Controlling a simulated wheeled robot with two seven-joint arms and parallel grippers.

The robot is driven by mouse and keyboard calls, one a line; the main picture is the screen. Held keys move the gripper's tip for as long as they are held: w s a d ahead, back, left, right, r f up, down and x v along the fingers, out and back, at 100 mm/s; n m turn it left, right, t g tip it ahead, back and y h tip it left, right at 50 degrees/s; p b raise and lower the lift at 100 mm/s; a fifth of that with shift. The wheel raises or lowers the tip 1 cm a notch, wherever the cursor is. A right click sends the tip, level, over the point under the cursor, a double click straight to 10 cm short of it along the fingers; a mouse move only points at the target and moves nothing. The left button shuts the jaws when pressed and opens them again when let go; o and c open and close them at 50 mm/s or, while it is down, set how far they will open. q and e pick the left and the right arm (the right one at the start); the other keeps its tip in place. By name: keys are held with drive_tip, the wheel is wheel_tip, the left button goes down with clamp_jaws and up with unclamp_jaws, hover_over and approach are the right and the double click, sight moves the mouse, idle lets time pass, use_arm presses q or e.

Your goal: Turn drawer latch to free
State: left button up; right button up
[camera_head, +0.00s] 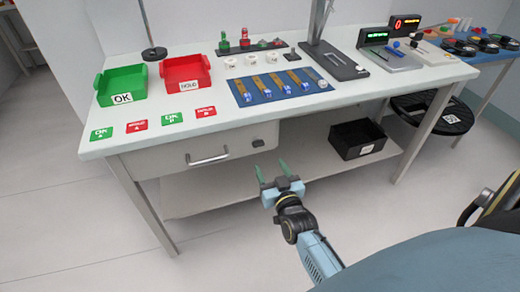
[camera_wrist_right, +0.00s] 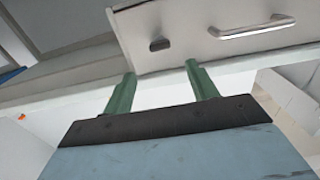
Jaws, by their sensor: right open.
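The light grey drawer (camera_head: 228,150) is under the left part of the workbench, with a metal bar handle (camera_head: 208,160). A small dark latch (camera_head: 258,143) sits on its front to the right of the handle. In the right wrist view the latch (camera_wrist_right: 159,45) lies flat along the drawer front, with the handle (camera_wrist_right: 252,27) to its right. My right gripper (camera_head: 270,171) is open and empty, below and in front of the latch and apart from it. Its green fingers (camera_wrist_right: 162,82) point toward the lower edge of the drawer front. My left gripper is not in view.
A green OK bin (camera_head: 122,85) and a red bin (camera_head: 186,74) stand on the bench (camera_head: 150,104). A blue mat (camera_head: 280,86) with several parts lies near its front edge. A black crate (camera_head: 357,140) sits on the lower shelf. Floor in front is clear.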

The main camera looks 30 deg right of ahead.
sight(260, 146)
drive_tip(key=b+x, duration=0.2)
drive_tip(key=x, duration=0.7)
drive_tip(key=shift+f, duration=0.15)
use_arm(q)
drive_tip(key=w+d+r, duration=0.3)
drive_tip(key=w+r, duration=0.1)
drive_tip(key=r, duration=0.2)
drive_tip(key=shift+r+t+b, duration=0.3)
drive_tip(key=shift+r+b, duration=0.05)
drive_tip(key=shift+b, duration=0.05)
use_arm(e)
drive_tip(key=shift+w+d, duration=0.1)
drive_tip(key=shift+w, duration=0.5)
drive_tip(key=c, duration=1)
